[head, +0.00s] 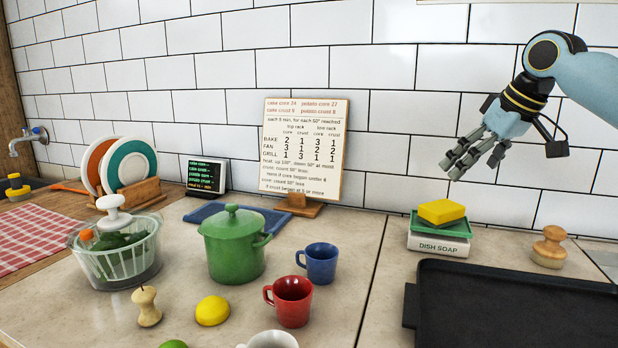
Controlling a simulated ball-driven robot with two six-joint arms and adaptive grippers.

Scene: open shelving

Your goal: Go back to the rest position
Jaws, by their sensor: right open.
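My right gripper (473,160) is in the upper right of the head view. Its arm comes in from the right edge. Its dark fingers point down and to the left, spread apart, with nothing between them. It hangs in the air in front of the tiled wall, above a yellow sponge (441,211) and apart from it. My left gripper does not show.
Below the right gripper are a dish soap holder (440,243), a wooden brush (549,247) and a black griddle (510,305). A recipe board (303,150) stands left of it. A green pot (234,245), blue mug (318,262) and red mug (289,301) occupy the counter's middle.

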